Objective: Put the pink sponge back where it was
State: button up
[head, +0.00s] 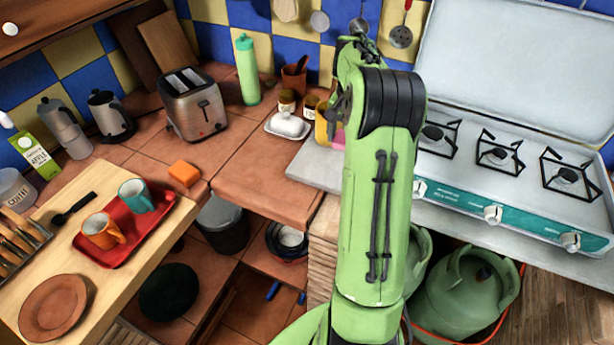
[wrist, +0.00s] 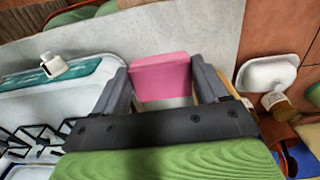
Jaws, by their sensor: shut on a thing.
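The pink sponge (wrist: 160,76) is between the two fingers of my gripper (wrist: 162,84) in the wrist view. Both fingers press on its sides, and it is over the pale grey counter slab (wrist: 190,35). In the head view my arm hides most of the gripper, and only a small pink patch of the sponge (head: 339,137) shows beside the arm. I cannot tell whether the sponge touches the slab.
A yellow container (head: 321,128) stands close to the gripper. A white butter dish (head: 288,125) and small jars (head: 287,101) are just left of it. The gas stove (head: 490,190) is to the right. An orange block (head: 184,173) lies on the tiled counter, whose middle (head: 255,175) is clear.

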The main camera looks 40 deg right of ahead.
jog(key=f+b, duration=0.1)
jog(key=f, duration=0.4)
jog(key=f+b, duration=0.1)
jog(key=f, duration=0.3)
jog(key=shift+s+d+f+b, duration=0.2)
jog(key=shift+f+b, duration=0.1)
jog(key=shift+f, duration=0.1)
jog(key=shift+f, duration=0.1)
jog(key=shift+f, duration=0.15)
jog(key=o, duration=0.9)
jog(key=shift+o, duration=0.2)
